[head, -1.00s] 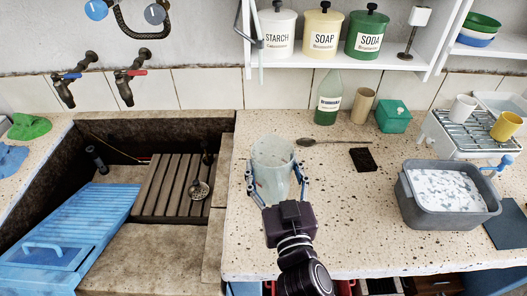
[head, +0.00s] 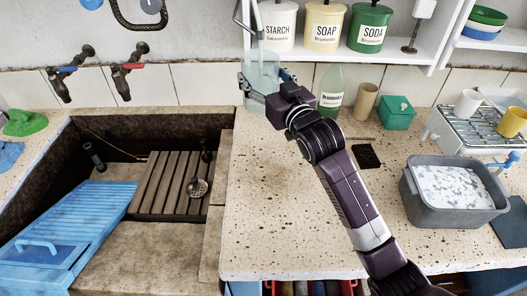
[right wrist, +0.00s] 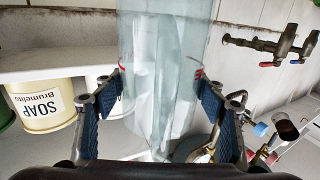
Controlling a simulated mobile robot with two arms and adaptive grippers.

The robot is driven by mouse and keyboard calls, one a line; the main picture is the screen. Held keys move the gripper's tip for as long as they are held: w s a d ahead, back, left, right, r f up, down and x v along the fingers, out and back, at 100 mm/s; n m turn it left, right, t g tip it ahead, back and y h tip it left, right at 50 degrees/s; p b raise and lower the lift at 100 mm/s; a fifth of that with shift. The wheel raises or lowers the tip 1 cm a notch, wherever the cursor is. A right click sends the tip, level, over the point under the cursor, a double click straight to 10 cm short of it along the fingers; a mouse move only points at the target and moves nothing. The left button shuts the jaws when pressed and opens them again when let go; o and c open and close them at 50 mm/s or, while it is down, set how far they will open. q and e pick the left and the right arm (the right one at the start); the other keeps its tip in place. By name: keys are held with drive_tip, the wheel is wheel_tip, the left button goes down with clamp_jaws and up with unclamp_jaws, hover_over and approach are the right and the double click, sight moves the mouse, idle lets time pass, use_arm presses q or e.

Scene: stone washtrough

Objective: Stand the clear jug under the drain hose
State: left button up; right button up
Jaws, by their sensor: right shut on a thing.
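The clear jug (head: 261,72) is in my right gripper (head: 264,88), at the back of the counter by the tiled wall. It looks upright; I cannot tell whether its base touches the counter. The right wrist view shows the jug (right wrist: 160,60) between the two blue-padded fingers (right wrist: 160,100), shut on its sides. A thin grey pipe (head: 238,14) with a pale hose end (head: 260,35) hangs beside the shelf, just above the jug in the head view. Whether the hose end is over the jug's mouth or beside it is unclear. My left gripper is not in view.
A green bottle (head: 329,92), brown cup (head: 366,100) and green box (head: 398,112) stand right of the jug. The shelf (head: 350,48) with canisters is above. The sunken stone trough (head: 120,255) lies left. The front counter is mostly clear.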

wheel_tip(320, 180, up, 2)
drive_tip(key=shift+a+r+h, duration=0.1)
drive_tip(key=shift+h, duration=0.2)
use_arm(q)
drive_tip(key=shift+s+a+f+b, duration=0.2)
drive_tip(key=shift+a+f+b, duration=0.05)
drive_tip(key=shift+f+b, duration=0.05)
use_arm(e)
drive_tip(key=shift+f, duration=9.55)
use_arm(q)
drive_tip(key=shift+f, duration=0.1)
use_arm(e)
drive_tip(key=shift+f, duration=0.1)
drive_tip(key=o, duration=1.2)
drive_tip(key=shift+f, duration=0.1)
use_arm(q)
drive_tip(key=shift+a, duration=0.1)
